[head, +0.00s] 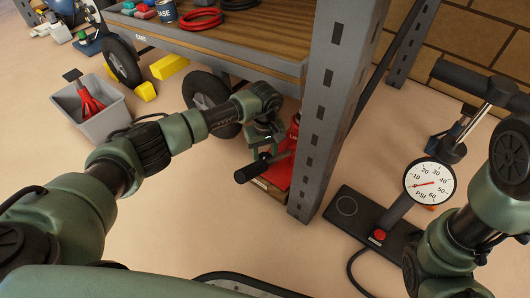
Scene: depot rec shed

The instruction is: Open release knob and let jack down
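The red jack (279,172) stands under the cart, low behind the grey upright post, which hides part of it. A black bar with a thick grip (250,172) sticks out to the left in front of the jack. I cannot make out the release knob. My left gripper (266,146) is at the jack's left side, pointing down just above the black bar. Its fingers are small and dark, and I cannot tell whether they touch or grip anything.
A floor pump with a PSI gauge (430,184) stands right of the post, its hose trailing forward. The cart (213,42) carries tools above. A grey bin (91,112) and yellow chocks (169,67) are at left. The front floor is clear.

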